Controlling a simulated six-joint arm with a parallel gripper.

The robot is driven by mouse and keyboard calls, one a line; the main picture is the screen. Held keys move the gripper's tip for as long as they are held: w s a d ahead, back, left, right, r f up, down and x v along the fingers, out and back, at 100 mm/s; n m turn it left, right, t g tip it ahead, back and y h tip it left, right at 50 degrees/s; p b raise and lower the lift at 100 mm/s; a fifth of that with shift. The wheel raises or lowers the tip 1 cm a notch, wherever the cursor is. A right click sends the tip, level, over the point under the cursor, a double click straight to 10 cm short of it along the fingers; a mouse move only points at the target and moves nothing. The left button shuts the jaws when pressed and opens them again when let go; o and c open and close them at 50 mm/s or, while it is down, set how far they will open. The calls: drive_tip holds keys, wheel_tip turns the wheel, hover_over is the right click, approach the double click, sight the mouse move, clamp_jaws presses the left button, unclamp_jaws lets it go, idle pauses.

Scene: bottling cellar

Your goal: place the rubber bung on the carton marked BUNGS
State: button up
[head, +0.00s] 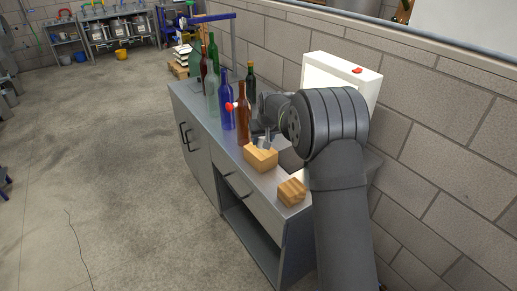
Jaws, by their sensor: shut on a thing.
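My gripper (262,138) is over the grey bench, just above the back part of a tan box (260,158). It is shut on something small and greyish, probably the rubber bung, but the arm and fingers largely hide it. A second, smaller tan box (292,191) sits nearer, at the bench's front end. No lettering is readable on either box, so I cannot tell which is the carton marked BUNGS. I cannot tell whether the held thing touches the box below.
Several bottles stand close beyond my gripper, including a brown one (243,116) and a blue one (225,104). A red round piece (229,106) shows by them. A white box-like unit (343,76) stands behind my arm near the block wall. The floor at left is clear.

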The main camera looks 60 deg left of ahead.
sight(258, 156)
drive_tip(key=shift+s+a+f, duration=0.5)
drive_tip(key=shift+a+f, duration=0.05)
drive_tip(key=shift+a, duration=0.2)
drive_tip(key=shift+f, duration=2)
drive_tip(key=shift+f, duration=0.2)
drive_tip(key=o, duration=1)
drive_tip(key=shift+r, duration=0.1)
drive_tip(key=v, duration=1.2)
drive_tip(key=shift+r, duration=0.1)
